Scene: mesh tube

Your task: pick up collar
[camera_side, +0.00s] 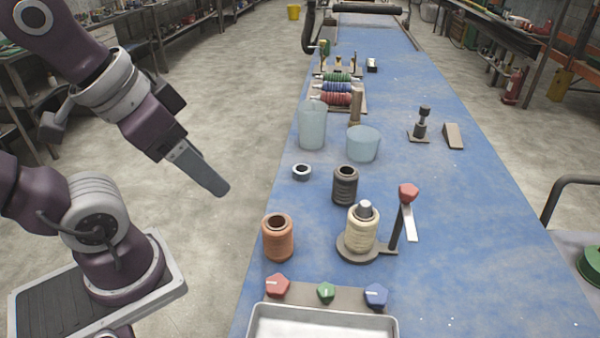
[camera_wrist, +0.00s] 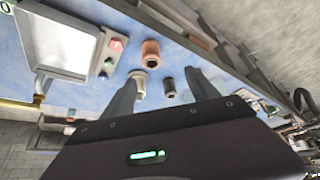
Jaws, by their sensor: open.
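The collar looks to be the small grey metal ring (camera_side: 301,172) lying flat on the blue bench, left of the dark brown spool and in front of the clear cups. My gripper (camera_side: 222,191) is in the air off the bench's left edge, left of the ring and apart from it. In the side view its fingers overlap. In the wrist view my gripper (camera_wrist: 162,76) shows two fingers spread apart with nothing held between them. I cannot make out the ring in the wrist view.
A dark spool (camera_side: 345,185), an orange spool (camera_side: 278,238) and a cream spool (camera_side: 362,230) on a stand with a red-knobbed lever (camera_side: 408,194) stand near the ring. Clear cups (camera_side: 312,126) are behind it. A tray (camera_side: 322,323) is in front. The bench's right side is mostly free.

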